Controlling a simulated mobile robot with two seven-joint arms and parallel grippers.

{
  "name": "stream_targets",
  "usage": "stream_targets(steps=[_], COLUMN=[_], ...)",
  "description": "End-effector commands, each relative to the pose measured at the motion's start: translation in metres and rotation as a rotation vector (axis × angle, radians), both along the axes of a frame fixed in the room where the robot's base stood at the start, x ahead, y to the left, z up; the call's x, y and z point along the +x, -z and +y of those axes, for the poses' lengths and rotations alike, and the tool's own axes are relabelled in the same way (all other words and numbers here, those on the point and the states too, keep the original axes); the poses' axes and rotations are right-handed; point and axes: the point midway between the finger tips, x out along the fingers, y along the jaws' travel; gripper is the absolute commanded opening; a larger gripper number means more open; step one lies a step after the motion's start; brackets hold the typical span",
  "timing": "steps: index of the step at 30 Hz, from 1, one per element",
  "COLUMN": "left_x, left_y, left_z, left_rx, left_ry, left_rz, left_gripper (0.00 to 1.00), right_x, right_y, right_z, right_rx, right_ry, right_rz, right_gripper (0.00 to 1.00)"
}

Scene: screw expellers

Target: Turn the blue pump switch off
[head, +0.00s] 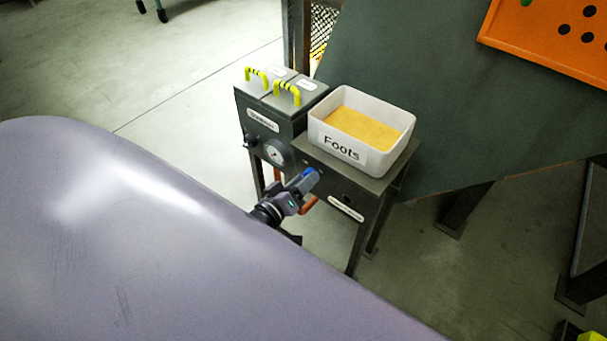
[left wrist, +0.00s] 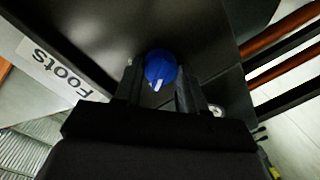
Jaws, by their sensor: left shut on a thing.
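The blue pump switch (head: 310,175) is a round knob on the front face of the dark stand (head: 380,180). In the left wrist view the knob (left wrist: 160,68) shows a white pointer mark on its lower part. My left gripper (head: 304,182) is at the knob, with one finger on each side of it, and is shut on it. Its fingers (left wrist: 158,88) hide the knob's sides in the left wrist view. My right gripper is not in view.
A white tray labelled "Foots" (head: 375,165) with yellow meal stands on top. Left of it is a dark box with two yellow handles (head: 287,92) and a round gauge (head: 276,153). A large grey-purple surface (head: 150,230) fills the lower left. An orange panel (head: 550,40) is at upper right.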

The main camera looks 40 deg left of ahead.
Motion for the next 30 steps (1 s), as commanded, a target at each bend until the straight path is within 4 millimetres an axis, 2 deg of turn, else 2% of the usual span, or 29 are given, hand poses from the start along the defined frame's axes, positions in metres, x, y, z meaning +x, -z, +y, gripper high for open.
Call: stream_targets(steps=[10, 25, 26, 27, 28, 30], left_x=[-0.0005, -0.0005, -0.0005, -0.0005, -0.0005, -0.0004], left_y=[0.0009, 0.0008, 0.0008, 0.0008, 0.0008, 0.0007], left_z=[0.0008, 0.0008, 0.0008, 0.0008, 0.0008, 0.0007], left_rx=[-0.125, -0.145, -0.146, -0.145, -0.145, -0.144], left_ry=[0.000, -0.001, -0.001, -0.001, -0.001, -0.001], left_rz=[0.011, 0.013, 0.013, 0.013, 0.013, 0.013], left_gripper=[0.10, 0.10, 0.44, 0.57, 0.66, 0.66], right_x=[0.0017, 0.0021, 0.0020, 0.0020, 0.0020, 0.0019], right_y=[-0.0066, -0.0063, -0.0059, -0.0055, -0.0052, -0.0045], right_z=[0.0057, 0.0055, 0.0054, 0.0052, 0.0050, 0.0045], right_rx=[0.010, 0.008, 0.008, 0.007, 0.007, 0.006], right_ry=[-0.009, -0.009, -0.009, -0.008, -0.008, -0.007], right_rz=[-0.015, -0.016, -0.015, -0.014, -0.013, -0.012], right_gripper=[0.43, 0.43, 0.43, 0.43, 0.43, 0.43])
